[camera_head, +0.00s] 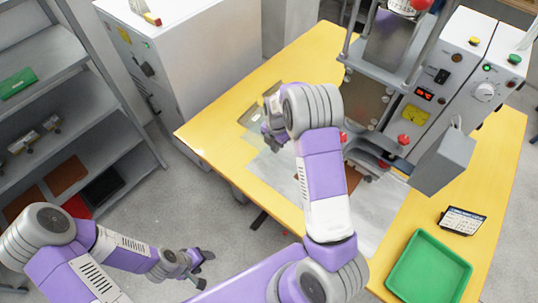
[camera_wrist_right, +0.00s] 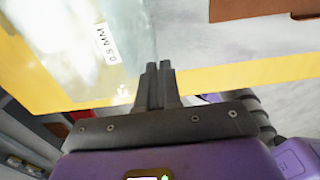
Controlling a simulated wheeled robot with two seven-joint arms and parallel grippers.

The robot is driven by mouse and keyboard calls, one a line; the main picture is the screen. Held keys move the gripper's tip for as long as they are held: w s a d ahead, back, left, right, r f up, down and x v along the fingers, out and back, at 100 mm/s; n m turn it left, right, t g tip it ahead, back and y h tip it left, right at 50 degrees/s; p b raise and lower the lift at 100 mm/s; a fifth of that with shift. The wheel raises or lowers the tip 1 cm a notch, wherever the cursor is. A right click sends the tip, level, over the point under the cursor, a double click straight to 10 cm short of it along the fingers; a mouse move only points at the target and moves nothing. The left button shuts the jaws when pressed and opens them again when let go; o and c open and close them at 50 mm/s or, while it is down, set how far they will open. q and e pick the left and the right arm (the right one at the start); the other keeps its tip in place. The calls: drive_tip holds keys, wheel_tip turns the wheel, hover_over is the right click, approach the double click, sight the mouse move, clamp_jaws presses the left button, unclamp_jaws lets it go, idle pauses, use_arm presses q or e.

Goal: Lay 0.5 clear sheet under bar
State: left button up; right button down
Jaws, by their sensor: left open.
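The clear sheet (camera_wrist_right: 85,35), with a white 0.5 MM label (camera_wrist_right: 110,43), lies at the yellow table's front edge in the right wrist view. My right gripper (camera_wrist_right: 159,68) has its fingers together at the sheet's lower right edge; I cannot tell whether the edge is between them. In the head view my right gripper (camera_head: 268,128) is over the table's left part, partly behind my right wrist. The bar is not clearly visible; the welding machine (camera_head: 400,110) stands to the right, partly behind my right arm. My left gripper (camera_head: 196,270) is open and empty above the floor at lower left.
A grey plate (camera_head: 378,215) lies on the yellow table (camera_head: 320,50), with a brown piece (camera_wrist_right: 260,8) on it. A green tray (camera_head: 430,268) and a small display (camera_head: 462,220) are at right. A grey shelf (camera_head: 75,120) and white cabinet (camera_head: 190,50) stand left.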

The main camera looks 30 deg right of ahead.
drive_tip(key=shift+f, duration=0.45)
drive_tip(key=b, duration=0.1)
approach(275, 166)
drive_tip(key=shift+w+f, duration=0.1)
drive_tip(key=shift+f, duration=2.5)
drive_tip(key=shift+f, duration=0.1)
drive_tip(key=shift+f+b, duration=0.45)
drive_tip(key=shift+b, duration=0.15)
drive_tip(key=c, duration=1.3)
unclamp_jaws()
drive_tip(key=shift+r, duration=0.1)
drive_tip(key=shift+c, duration=0.2)
drive_tip(key=shift+r+p, duration=0.25)
drive_tip(key=shift+p, duration=0.1)
wheel_tip(275, 166, up, 12)
drive_tip(key=shift+r+p, duration=0.2)
drive_tip(key=shift+p, duration=0.65)
